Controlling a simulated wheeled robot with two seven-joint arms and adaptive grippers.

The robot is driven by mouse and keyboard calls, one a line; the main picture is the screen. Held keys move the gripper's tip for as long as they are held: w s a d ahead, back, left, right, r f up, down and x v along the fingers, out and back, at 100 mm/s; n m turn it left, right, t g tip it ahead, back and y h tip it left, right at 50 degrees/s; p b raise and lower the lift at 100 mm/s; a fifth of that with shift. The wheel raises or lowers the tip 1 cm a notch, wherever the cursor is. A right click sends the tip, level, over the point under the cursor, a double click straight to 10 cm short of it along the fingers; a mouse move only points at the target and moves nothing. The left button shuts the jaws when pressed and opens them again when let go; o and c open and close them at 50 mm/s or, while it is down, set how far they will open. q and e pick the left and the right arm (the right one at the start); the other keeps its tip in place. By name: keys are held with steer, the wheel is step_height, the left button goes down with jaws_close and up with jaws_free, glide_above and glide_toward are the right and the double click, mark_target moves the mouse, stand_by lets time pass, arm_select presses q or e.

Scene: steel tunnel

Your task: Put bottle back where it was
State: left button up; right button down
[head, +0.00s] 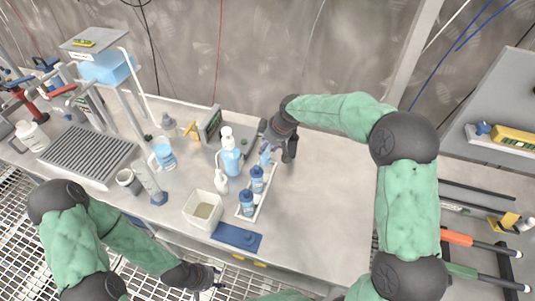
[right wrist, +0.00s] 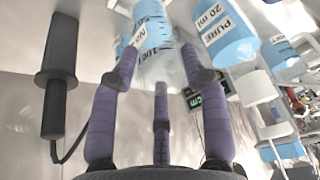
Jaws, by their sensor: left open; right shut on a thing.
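My right gripper (head: 277,146) is shut on a small bottle (head: 265,157) at the far end of a narrow white rack (head: 262,205). In the right wrist view the held bottle (right wrist: 153,42) is pale blue and clear, with printed marks, between the purple fingers. I cannot tell whether its base touches the rack. Two blue bottles, a middle one (head: 257,180) and a near one (head: 247,203), stand in the rack. A labelled bottle (right wrist: 225,35) is close beside the held one. My left gripper (head: 206,281) is open and empty past the bench's front edge.
A pump bottle (head: 230,158) and a white squeeze bottle (head: 221,181) stand left of the rack. A white square tub (head: 203,210) and blue mat (head: 237,238) lie nearer the front. The bench top (head: 325,205) is clear to the right.

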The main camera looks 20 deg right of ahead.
steer(key=shift+f+b, duration=0.4)
steer(key=shift+f, duration=1.5)
steer(key=shift+f, duration=0.1)
steer(key=c, duration=0.6)
jaws_free()
steer(key=shift+s+d+r, duration=0.1)
steer(key=shift+r, duration=0.3)
steer(key=p+v, duration=0.3)
steer(key=v, duration=0.8)
steer(key=shift+s+r, duration=0.1)
steer(key=shift+r, duration=0.1)
